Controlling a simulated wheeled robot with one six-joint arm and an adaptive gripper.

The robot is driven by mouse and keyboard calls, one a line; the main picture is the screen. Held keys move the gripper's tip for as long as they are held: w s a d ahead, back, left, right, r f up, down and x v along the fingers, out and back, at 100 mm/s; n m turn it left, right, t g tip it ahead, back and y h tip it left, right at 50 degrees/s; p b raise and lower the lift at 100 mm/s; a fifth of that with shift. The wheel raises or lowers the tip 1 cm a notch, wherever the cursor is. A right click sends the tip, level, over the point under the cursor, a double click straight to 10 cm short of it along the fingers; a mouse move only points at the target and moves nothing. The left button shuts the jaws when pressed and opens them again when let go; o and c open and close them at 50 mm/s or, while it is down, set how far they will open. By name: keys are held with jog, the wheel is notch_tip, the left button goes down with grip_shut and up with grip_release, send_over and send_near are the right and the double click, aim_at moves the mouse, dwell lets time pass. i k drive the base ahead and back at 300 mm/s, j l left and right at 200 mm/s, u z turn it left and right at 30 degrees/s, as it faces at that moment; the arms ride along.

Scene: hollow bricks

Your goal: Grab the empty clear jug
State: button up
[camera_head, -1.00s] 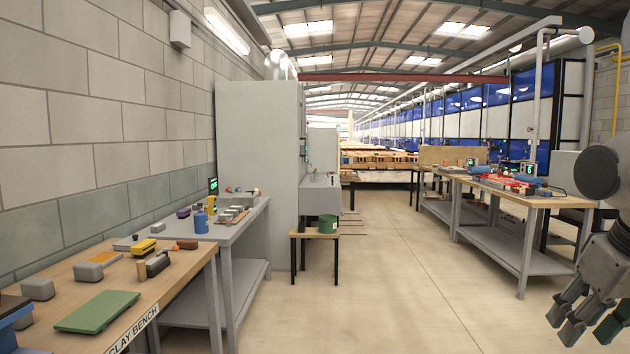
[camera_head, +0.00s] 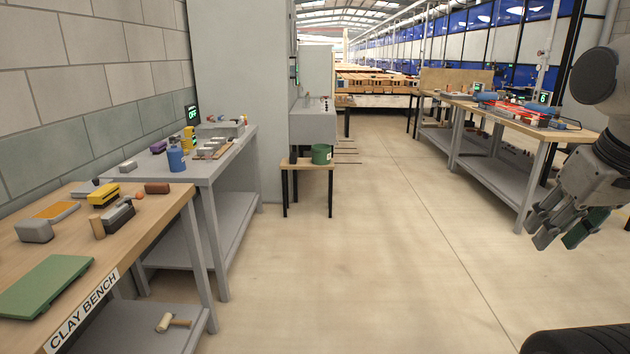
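I cannot make out a clear jug in this view. My gripper (camera_head: 562,228) hangs at the right edge, pointing down over the floor, away from the benches. Its grey fingers show, with a green part (camera_head: 583,229) among them; I cannot tell whether that is a finger pad or something held. How far the fingers are apart is unclear.
The clay bench (camera_head: 148,212) at left holds a green board (camera_head: 44,284), grey blocks and tools. A green pot (camera_head: 321,154) stands on a stool. A workbench (camera_head: 570,134) stands right. The middle floor is clear.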

aim_at(306, 100)
jog(key=i, duration=2.3)
jog(key=i+z, duration=0.2)
jog(key=i, duration=0.35)
jog(key=i+z, duration=0.15)
jog(key=i, duration=0.4)
jog(key=i+j+z, duration=0.2)
jog(key=i, duration=0.35)
jog(key=i+j+z, duration=0.2)
jog(key=i, duration=0.3)
jog(key=i+l+z, duration=0.1)
jog(key=i, duration=0.65)
jog(key=i+l+z, duration=0.1)
jog(key=i, duration=0.7)
jog(key=i+u, duration=0.85)
jog(key=i+l+u, duration=0.15)
jog(key=u, duration=0.25)
jog(key=i+l+u, duration=0.65)
jog(key=u, duration=0.25)
jog(key=i+l+u, duration=0.3)
jog(key=u, duration=0.15)
jog(key=i+l+u, duration=0.2)
jog(key=l+u, duration=0.25)
jog(key=i+l+u, duration=0.1)
jog(key=l+u, duration=0.55)
jog(key=i+l+u, duration=0.15)
jog(key=l, duration=0.25)
